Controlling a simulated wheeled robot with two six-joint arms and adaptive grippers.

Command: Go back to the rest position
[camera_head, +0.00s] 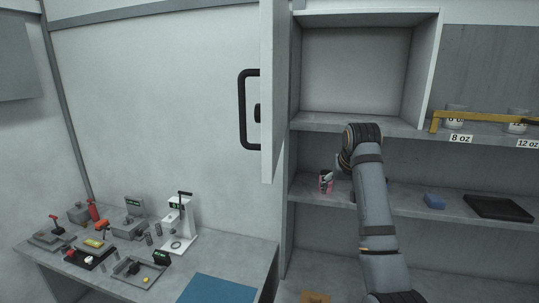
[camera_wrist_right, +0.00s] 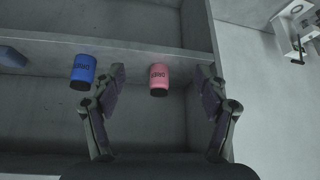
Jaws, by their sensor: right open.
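My right arm reaches up to the shelf unit in the head view. Its gripper shows in the wrist view (camera_wrist_right: 162,78) with two dark fingers spread wide and nothing held. The pink can is on the middle shelf in the head view (camera_head: 326,182), just left of my wrist. A blue can (camera_wrist_right: 82,71) stands left of the fingers in the wrist view. My left gripper is not in view.
An open cabinet door (camera_head: 268,95) with a black handle projects left of the shelves. Cups stand behind a yellow bar (camera_head: 480,117). A workbench (camera_head: 130,285) with several small devices is at lower left.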

